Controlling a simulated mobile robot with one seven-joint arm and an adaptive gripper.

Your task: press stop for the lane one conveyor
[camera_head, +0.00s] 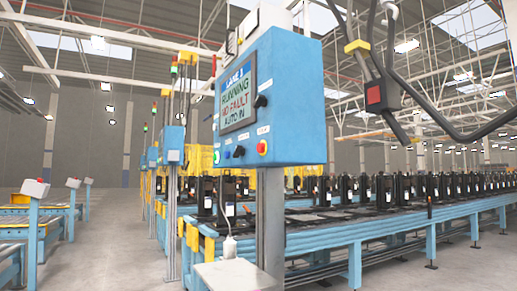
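A blue control box (285,100) stands on a grey post (270,215) in the middle of the camera_head view. Its screen (237,97) reads "LANE 1", "RUNNING", "NO FAULT" and "AUTO IN", the last line cut short. A red button (262,147) on a yellow surround sits at the lower right of the front face. A black knob (239,151) is at its lower left, with a small blue button (227,154) beside it. Another black knob (260,101) is right of the screen. The small labels are unreadable. My gripper is not in view.
A blue conveyor (400,236) with several black compressors runs behind the box to the right. A pale box top (235,275) stands low by the post. A dark hanging device (383,95) with thick cables is upper right. Floor (115,245) is open at left.

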